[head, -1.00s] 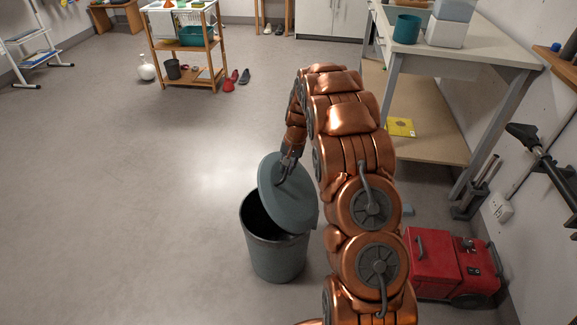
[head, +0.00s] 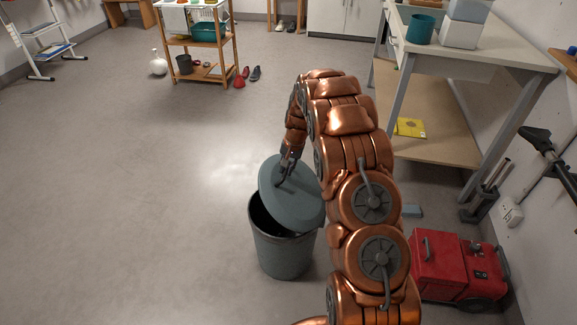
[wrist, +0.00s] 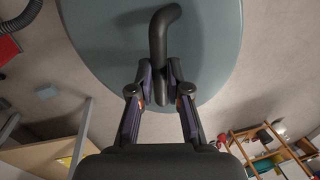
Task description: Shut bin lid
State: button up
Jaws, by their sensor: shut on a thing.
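The grey-green bin (head: 283,252) stands on the floor in front of me, left of my arm. Its round lid (head: 297,205) is tilted, raised at the far left side, with the dark opening showing at the left. In the wrist view the lid (wrist: 100,45) fills the top, with a dark bent handle (wrist: 158,45) on it. My gripper (head: 288,160) is at the lid's upper edge. In the wrist view my gripper (wrist: 160,78) is shut on the handle's end. The lid's right edge is partly hidden by my arm.
A red wheeled machine (head: 455,265) stands right of my arm. A workbench (head: 480,55) with a lower shelf is at the right. A wooden shelf cart (head: 200,45) stands at the back. The floor left of the bin is clear.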

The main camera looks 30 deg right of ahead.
aim_at(278, 173)
jog(key=shift+w+a+f, duration=0.1)
jog(key=shift+w, duration=0.05)
jog(key=shift+w+a+f, duration=0.5)
jog(key=shift+a+f, duration=0.1)
jog(key=shift+f, duration=0.05)
jog(key=shift+w+a+f, duration=0.35)
jog(key=shift+a+f, duration=0.1)
jog(key=shift+f, duration=0.25)
jog(key=shift+w+a+f, duration=0.3)
jog(key=shift+f, duration=0.25)
jog(key=shift+w+a+f, duration=0.25)
jog(key=shift+a+f, duration=0.1)
jog(key=shift+f, duration=0.2)
jog(key=shift+w+a+f, duration=0.3)
jog(key=shift+f, duration=0.25)
jog(key=shift+w+a+f, duration=0.2)
jog(key=shift+a+f, duration=0.05)
jog(key=shift+f, duration=0.35)
jog(key=shift+w+a+f, duration=0.2)
jog(key=shift+w+f, duration=0.05)
jog(key=shift+f, duration=0.4)
jog(key=shift+w+a+f, duration=0.2)
jog(key=shift+a+f, duration=0.05)
jog(key=shift+f, duration=0.35)
